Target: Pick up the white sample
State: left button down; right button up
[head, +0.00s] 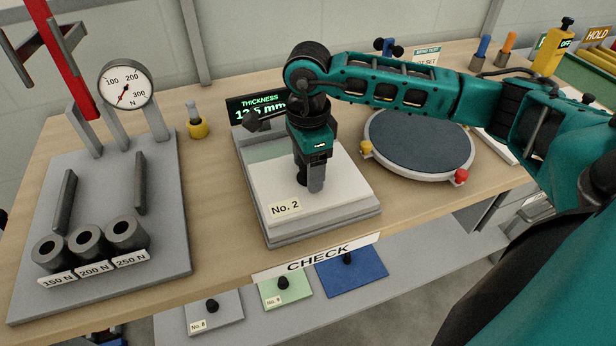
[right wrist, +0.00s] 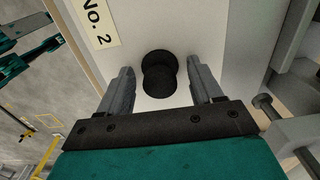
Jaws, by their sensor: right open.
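The white sample (head: 335,191), labelled No. 2, lies flat on the grey thickness gauge (head: 320,229) under its display. In the right wrist view its white face (right wrist: 209,25) has a round black knob (right wrist: 158,74) standing on it. My right gripper (head: 312,186) is over the sample, pointing down, and hides most of the knob in the head view. In the right wrist view the open fingers (right wrist: 159,88) are on both sides of the knob, with a gap on each side. I cannot tell how far the fingertips are above the sample.
A round dark plate (head: 418,142) with yellow and red knobs is right of the gauge. A force stand (head: 110,235) with several weights and a dial is at left. A yellow-based post (head: 197,124) stands between. Other knobbed samples (head: 285,290) lie on a lower shelf.

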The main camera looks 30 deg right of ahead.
jog(key=shift+c, duration=0.5)
grip_shut()
jog(key=shift+r, duration=0.1)
jog(key=shift+r, duration=0.1)
